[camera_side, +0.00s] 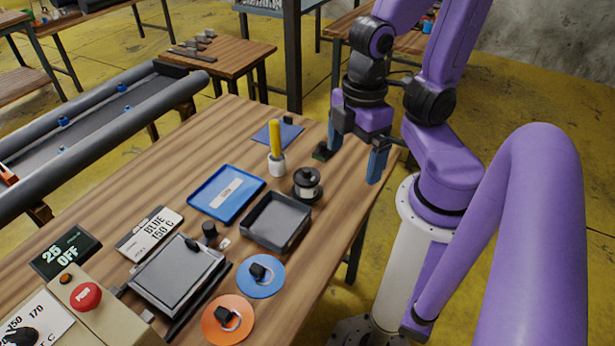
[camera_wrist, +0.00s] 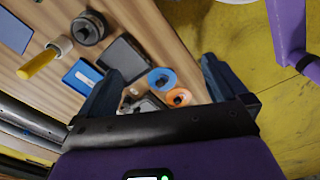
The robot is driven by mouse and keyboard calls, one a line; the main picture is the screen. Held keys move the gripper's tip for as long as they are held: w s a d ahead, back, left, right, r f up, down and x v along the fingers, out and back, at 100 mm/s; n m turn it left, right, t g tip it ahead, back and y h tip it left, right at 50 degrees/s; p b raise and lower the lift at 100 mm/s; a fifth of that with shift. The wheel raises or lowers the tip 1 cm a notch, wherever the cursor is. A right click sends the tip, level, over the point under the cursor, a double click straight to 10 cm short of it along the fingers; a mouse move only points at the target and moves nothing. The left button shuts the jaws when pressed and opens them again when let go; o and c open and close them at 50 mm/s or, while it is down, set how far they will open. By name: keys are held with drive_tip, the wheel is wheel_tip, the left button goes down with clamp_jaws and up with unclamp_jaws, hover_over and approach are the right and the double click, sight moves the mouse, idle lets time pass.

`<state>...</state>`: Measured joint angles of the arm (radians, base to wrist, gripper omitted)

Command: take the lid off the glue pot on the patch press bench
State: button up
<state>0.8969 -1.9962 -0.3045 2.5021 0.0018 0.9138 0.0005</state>
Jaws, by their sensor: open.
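The glue pot (camera_side: 308,189) looks like a small round grey jar with a wide black lid (camera_side: 307,174) on top. It stands upright on the wooden bench (camera_side: 226,142), behind a dark grey tray. It also shows at the upper left of the wrist view (camera_wrist: 90,35), with a raised knob on the lid. My gripper (camera_side: 355,157) is open and empty. Its two blue fingers are spread above the bench's right edge, to the right of the pot and apart from it. In the wrist view the pot lies outside the gap between the fingers (camera_wrist: 160,70).
A yellow-handled tool (camera_side: 276,140) stands in a white holder close behind the pot. A dark tray (camera_side: 276,221) and a blue tray (camera_side: 227,193) lie in front and to the left. The flat press (camera_side: 177,273) and blue and orange discs (camera_side: 260,276) are nearer the camera.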

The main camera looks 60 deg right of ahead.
drive_tip(key=shift+w, duration=0.1)
drive_tip(key=w+m, duration=1.1)
drive_tip(key=w, duration=0.5)
drive_tip(key=m, duration=1.4)
hover_over(307, 169)
drive_tip(key=f, duration=0.2)
wheel_tip(307, 169, down, 11)
drive_tip(key=shift+s, duration=0.15)
drive_tip(key=shift+f, duration=2.9)
